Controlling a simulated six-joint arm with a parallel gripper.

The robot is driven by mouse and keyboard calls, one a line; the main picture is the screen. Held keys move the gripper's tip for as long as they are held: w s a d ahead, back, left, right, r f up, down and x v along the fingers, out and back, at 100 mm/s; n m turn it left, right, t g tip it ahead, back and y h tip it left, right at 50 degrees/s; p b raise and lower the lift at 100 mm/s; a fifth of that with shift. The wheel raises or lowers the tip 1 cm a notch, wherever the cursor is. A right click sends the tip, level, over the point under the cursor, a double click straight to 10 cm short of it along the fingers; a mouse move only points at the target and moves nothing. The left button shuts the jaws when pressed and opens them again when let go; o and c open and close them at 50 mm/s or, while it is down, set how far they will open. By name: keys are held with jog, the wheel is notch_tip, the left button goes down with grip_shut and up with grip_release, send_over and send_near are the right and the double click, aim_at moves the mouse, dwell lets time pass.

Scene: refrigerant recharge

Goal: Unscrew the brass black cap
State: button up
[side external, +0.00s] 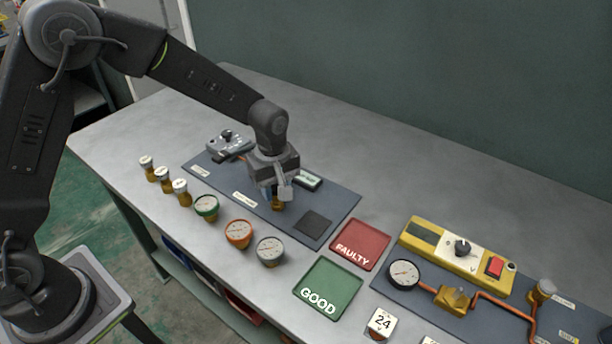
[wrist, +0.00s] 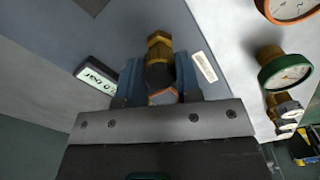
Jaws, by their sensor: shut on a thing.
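My gripper (side external: 277,196) points down over the dark blue mat on the bench. In the wrist view its two blue fingers (wrist: 159,75) are shut on the brass black cap (wrist: 158,74), one on each side. The cap looks dark, with a brass fitting (wrist: 158,42) running out beyond the fingertips. A bit of orange edge shows near the base of the fingers. In the side external view a brass part (side external: 277,205) shows below the fingers, and the cap itself is mostly hidden by them.
A small display (side external: 308,179) reading "0 bar" in the wrist view stands close beside the gripper. Green (side external: 206,207), orange (side external: 239,233) and grey (side external: 270,251) gauges line the front. Red FAULTY (side external: 360,244) and green GOOD (side external: 327,287) trays lie to the right, empty.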

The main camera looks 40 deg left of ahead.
jog(key=shift+r, duration=2.3)
